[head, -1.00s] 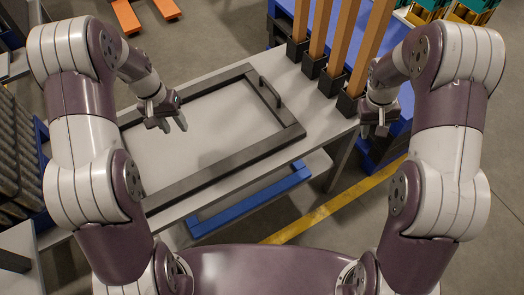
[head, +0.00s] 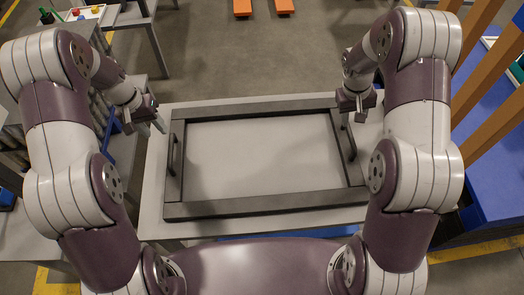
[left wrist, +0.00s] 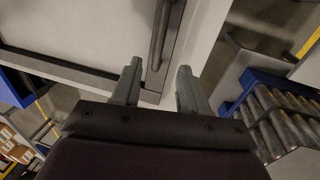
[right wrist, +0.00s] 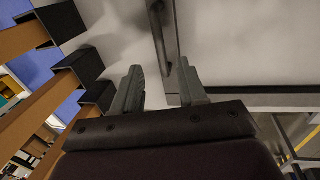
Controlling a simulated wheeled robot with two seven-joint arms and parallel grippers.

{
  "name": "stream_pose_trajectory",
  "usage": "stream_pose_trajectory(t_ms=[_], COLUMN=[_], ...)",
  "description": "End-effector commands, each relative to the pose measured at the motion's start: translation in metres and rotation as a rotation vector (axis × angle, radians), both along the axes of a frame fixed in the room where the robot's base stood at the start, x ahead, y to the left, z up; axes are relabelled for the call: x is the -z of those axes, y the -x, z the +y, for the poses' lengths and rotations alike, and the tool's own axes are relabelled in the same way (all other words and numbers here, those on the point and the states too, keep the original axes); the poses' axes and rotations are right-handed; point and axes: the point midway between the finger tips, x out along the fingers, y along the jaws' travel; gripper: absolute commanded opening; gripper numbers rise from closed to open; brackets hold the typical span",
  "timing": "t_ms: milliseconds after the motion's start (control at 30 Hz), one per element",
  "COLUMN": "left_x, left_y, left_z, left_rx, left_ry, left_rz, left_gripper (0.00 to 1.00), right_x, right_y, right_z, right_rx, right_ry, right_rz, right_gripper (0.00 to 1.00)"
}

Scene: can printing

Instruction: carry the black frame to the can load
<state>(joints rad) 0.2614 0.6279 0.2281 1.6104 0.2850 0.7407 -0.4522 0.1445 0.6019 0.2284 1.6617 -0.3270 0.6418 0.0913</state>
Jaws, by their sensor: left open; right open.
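The black frame (head: 265,203) lies flat on a light grey table (head: 152,212), square in front of me. It is rectangular, with an upright handle at each short side. My left gripper (head: 150,122) is open and empty, just left of and above the left handle (head: 174,150). In the left wrist view that handle (left wrist: 160,38) shows ahead of the open fingers (left wrist: 160,72). My right gripper (head: 358,110) is open and empty near the right handle (head: 347,140). In the right wrist view that handle (right wrist: 160,30) lies ahead of the open fingers (right wrist: 160,72). I cannot pick out the can load for certain.
Orange posts (head: 487,125) with black feet stand at the right beside a blue surface (head: 490,170). Grey cylinders (left wrist: 285,118) lie in a blue holder in the left wrist view. Open floor (head: 240,60) lies beyond the table. Two orange bars (head: 263,6) are farther off.

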Motion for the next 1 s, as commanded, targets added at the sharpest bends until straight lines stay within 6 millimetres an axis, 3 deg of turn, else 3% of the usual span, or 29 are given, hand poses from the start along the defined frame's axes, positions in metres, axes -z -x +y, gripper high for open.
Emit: stream_pose_trajectory(t_ms=[500,700,1000], left_x=[0.094,0.111,0.113], left_y=[0.001,0.0,0.0], left_z=[-0.019,-0.022,-0.023], left_rx=[0.001,0.0,0.0], left_ry=[0.001,0.001,0.0], left_rz=[0.004,0.002,0.001], left_gripper=[0.44,0.44,0.44], right_x=[0.094,0.11,0.113], right_y=[0.0,0.0,0.0], right_z=[-0.019,-0.022,-0.023], right_rx=[-0.001,0.0,-0.001], right_ry=[0.0,0.0,0.0], right_rz=[0.002,-0.001,0.0], right_gripper=[0.42,0.42,0.42])
